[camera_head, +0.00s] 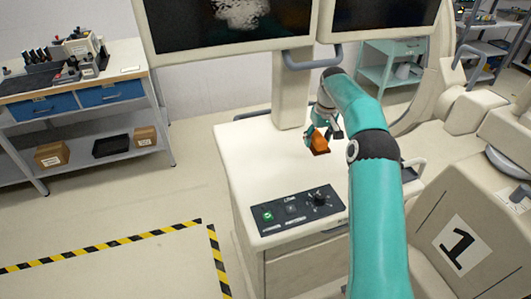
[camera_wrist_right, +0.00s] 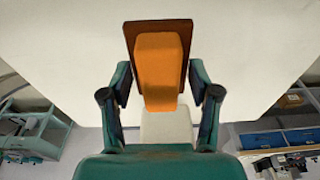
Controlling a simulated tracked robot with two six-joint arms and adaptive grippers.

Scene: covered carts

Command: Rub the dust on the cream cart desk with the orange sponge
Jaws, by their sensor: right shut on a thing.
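The cream cart desk (camera_head: 248,150) stands in the middle of the head view, with a black control panel on its front. My right gripper (camera_head: 318,136) is over the back right part of the desk and shut on the orange sponge (camera_head: 319,147). The sponge also shows in the right wrist view (camera_wrist_right: 160,70), held between the two fingers, with a darker brown face behind it. I cannot tell whether the sponge touches the desk. No dust can be made out on the visible desk top; my right arm hides part of it. My left gripper is not in view.
A column with two monitors (camera_head: 225,25) rises from the back of the desk. The control panel (camera_head: 295,209) has a knob and buttons. A workbench (camera_head: 82,88) stands at the left, a teal cart (camera_head: 392,50) behind. A large cream machine is at right.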

